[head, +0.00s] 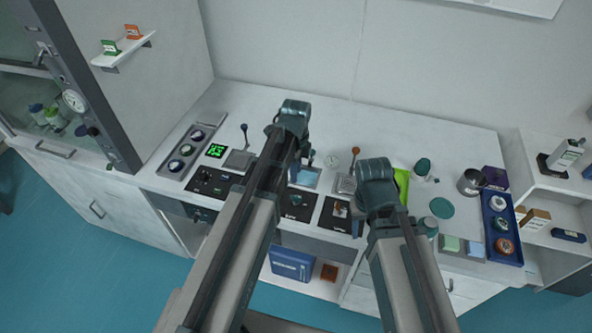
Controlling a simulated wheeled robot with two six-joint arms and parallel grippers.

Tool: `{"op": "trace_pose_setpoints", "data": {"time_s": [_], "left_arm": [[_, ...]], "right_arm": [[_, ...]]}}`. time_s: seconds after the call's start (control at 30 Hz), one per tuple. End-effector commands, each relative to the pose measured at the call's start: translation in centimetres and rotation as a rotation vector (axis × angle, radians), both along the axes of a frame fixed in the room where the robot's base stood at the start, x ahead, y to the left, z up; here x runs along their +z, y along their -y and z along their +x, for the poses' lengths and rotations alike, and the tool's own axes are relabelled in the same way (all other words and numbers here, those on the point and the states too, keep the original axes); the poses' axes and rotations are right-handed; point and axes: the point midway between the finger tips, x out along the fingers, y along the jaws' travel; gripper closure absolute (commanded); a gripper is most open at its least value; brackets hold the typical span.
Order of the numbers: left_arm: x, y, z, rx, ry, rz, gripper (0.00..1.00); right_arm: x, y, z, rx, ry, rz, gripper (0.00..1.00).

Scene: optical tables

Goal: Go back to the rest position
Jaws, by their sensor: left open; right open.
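My two arms rise from the bottom edge of the head view and reach over the white bench (430,135). My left gripper (307,157) is at the end of the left arm, above the middle of the bench, and mostly hidden behind its own wrist. My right gripper (362,208) is lower and to the right, near a green item (401,185), also largely covered by its wrist. Both are open, and I see nothing held in either. Whether either touches the bench top is hard to tell.
A blue tray (502,228) with round parts and a metal cup (471,182) are on the right. A blue box (291,264) sits below the bench. The back strip is clear.

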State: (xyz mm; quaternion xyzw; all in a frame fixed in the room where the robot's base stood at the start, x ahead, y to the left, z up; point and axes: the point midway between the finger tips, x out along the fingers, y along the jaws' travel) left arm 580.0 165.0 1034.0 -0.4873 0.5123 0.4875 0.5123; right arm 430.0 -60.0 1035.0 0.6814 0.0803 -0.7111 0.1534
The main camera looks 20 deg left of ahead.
Motion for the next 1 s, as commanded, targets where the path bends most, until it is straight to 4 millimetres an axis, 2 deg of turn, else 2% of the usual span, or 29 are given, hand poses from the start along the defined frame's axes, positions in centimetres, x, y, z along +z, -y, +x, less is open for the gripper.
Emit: {"op": "trace_pose_setpoints", "data": {"time_s": [0.03,0.13,0.73,0.87,1.0], "left_arm": [[1.0,0.0,0.0,0.000,0.000,0.000,0.59],[1.3,0.0,0.0,0.000,0.000,0.000,0.59],[1.0,0.3,-0.3,0.021,-0.001,0.002,0.59],[0.3,2.0,-2.2,0.151,-0.005,0.012,0.59],[-0.8,4.7,-5.4,0.414,-0.007,0.036,0.59]], "right_arm": [[1.0,0.0,0.0,0.000,0.000,0.000,0.50],[1.3,0.0,0.0,-0.001,0.000,0.000,0.50],[1.0,0.0,0.0,-0.001,0.000,0.000,0.50],[0.3,0.0,0.0,-0.001,0.000,0.000,0.50],[-0.8,0.0,0.0,-0.001,0.000,0.000,0.50]]}}
